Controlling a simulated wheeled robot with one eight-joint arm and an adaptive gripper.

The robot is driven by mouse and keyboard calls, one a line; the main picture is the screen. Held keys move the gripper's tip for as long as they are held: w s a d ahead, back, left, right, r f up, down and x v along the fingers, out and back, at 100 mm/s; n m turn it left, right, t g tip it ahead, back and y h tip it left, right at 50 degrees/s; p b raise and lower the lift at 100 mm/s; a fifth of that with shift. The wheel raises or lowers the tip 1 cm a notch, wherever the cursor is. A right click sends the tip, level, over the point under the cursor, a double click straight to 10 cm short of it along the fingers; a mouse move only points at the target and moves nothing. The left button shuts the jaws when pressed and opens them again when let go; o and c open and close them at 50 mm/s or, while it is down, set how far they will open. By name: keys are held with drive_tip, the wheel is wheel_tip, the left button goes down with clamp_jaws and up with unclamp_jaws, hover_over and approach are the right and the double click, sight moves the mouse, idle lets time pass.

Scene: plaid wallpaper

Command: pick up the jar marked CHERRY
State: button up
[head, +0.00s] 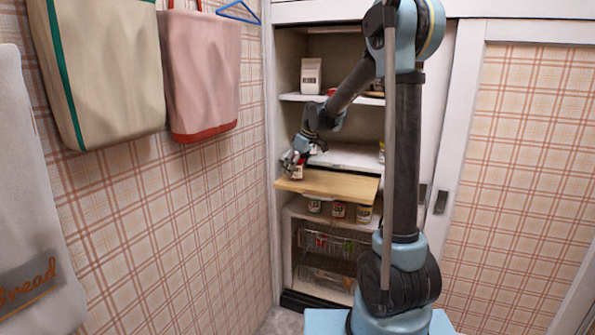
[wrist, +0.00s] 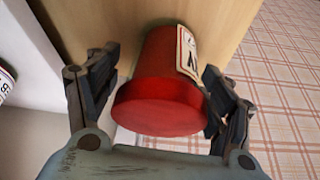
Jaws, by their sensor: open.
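A jar (wrist: 165,100) with a wide red lid lies between the two fingers of my gripper (wrist: 160,70) in the wrist view. A pale label with dark lettering shows on its side, only in part, so I cannot read whether it says CHERRY. The fingers are open on either side of the jar. In the head view my gripper (head: 290,160) is at the left end of the pull-out wooden board (head: 335,184), with the small jar (head: 298,172) standing at it, partly hidden by the gripper.
Below the board, several jars (head: 338,210) stand on a white shelf, above wire baskets (head: 325,243). A white bag (head: 311,75) stands on an upper shelf. The cupboard's left side and plaid wall are close to my gripper. Part of another label (wrist: 5,85) shows at the wrist view's left edge.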

drive_tip(key=shift+a+f, duration=0.15)
drive_tip(key=shift+f, duration=0.3)
drive_tip(key=c, duration=1.4)
drive_tip(key=shift+r, duration=0.15)
